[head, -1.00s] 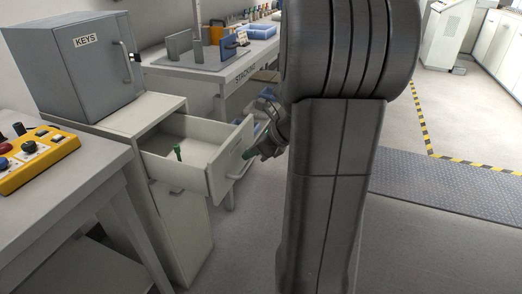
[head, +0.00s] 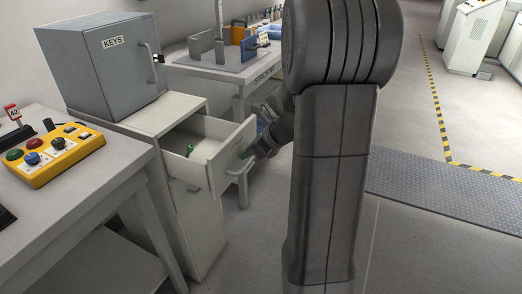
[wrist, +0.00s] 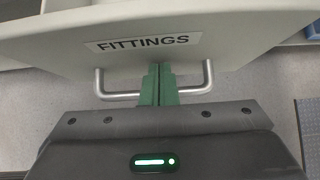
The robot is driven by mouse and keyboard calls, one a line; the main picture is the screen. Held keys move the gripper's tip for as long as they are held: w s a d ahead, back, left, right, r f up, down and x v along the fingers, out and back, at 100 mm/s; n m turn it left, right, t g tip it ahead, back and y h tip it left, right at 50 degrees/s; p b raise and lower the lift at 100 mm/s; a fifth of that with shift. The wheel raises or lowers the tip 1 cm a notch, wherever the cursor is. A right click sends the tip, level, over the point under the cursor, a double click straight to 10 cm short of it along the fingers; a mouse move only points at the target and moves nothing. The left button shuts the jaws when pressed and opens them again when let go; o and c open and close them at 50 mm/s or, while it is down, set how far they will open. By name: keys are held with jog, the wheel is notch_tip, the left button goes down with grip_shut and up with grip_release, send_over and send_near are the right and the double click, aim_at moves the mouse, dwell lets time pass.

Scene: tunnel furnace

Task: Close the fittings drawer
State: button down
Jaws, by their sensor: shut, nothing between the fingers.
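The fittings drawer (head: 226,160) sticks out of the white cabinet, pulled open. Its front panel with the FITTINGS label (wrist: 143,43) fills the upper part of the wrist view. The drawer's metal bar handle (wrist: 112,92) runs across below the label. My gripper (wrist: 158,70) has its green fingers closed together, with their tips at the drawer front by the middle of the handle. I cannot tell whether the tips touch the panel. In the head view my gripper (head: 247,154) is at the outer side of the drawer front, partly hidden by my arm. Something green (head: 190,150) is inside the drawer.
A grey KEYS box (head: 100,70) stands on the white cabinet (head: 200,235). A table with a yellow button box (head: 62,165) is at left. A bench with upright plates (head: 245,75) is behind. Open floor lies to the right, with a dark mat (head: 450,195).

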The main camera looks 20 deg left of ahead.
jog(key=p, duration=0.9)
send_over(202, 155)
jog(key=shift+s+d+r, duration=0.1)
jog(key=shift+s+d, duration=0.05)
jog(key=shift+d, duration=0.1)
jog(key=shift+a, duration=0.2)
jog(key=shift+r, duration=0.1)
jog(key=shift+r, duration=0.1)
